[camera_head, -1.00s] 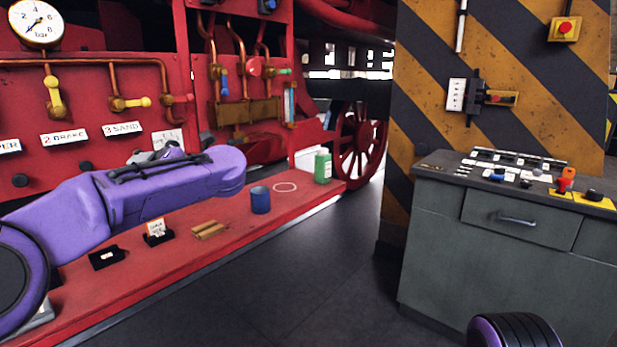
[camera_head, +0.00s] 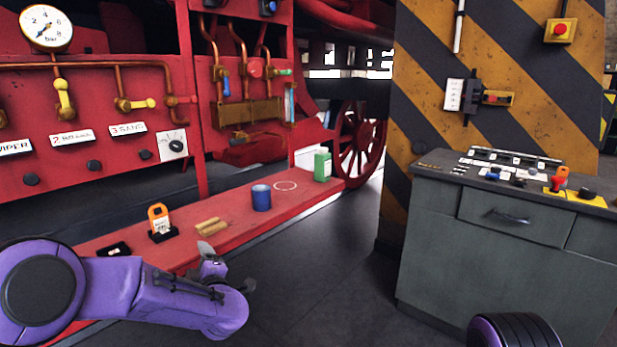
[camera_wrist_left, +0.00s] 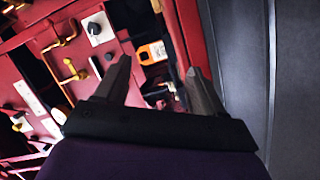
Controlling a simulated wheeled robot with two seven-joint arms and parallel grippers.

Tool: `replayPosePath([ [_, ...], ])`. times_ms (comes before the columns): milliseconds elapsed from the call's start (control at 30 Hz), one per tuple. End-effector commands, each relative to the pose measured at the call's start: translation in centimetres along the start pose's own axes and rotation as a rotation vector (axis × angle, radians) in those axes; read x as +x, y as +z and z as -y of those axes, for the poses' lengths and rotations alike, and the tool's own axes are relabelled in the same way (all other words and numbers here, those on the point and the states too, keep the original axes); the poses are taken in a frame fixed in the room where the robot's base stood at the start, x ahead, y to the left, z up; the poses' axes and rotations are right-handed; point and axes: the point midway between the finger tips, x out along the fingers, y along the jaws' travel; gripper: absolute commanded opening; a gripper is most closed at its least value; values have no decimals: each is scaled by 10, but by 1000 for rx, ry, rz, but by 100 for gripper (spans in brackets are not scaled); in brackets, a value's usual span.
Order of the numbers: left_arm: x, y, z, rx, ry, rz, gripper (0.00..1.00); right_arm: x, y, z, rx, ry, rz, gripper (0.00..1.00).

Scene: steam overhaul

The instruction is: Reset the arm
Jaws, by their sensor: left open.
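My left arm comes in from the left, low in the head view, with its purple wrist below and in front of the red ledge (camera_head: 150,240). Its left gripper (camera_head: 212,262) is small and partly hidden by the wrist there. In the left wrist view the two dark fingers of the left gripper (camera_wrist_left: 160,80) stand apart with nothing between them touching. Beyond them an orange tag-like piece (camera_wrist_left: 152,53) shows; in the head view the orange piece (camera_head: 159,219) stands upright in a black holder on the ledge. My right gripper does not show.
On the ledge are wooden sticks (camera_head: 212,227), a blue cup (camera_head: 261,198), a green bottle (camera_head: 322,164) and a black block (camera_head: 113,249). A grey control cabinet (camera_head: 480,255) stands right. Bare floor (camera_head: 335,260) lies between ledge and cabinet.

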Motion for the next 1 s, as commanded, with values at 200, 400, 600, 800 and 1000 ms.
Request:
replayPosePath([
  [200, -84, 35, 174, 445, -157, 375, 69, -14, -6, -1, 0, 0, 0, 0],
  [400, -200, 2, 310, 755, -361, 710, 69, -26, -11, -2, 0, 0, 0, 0],
  [600, -308, -68, 387, 949, -573, 938, 69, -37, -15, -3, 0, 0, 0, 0],
  [800, -345, -96, 414, 1007, -668, 994, 69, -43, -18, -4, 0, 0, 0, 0],
  [1000, -345, -96, 414, 1008, -669, 994, 69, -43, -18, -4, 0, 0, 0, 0],
])
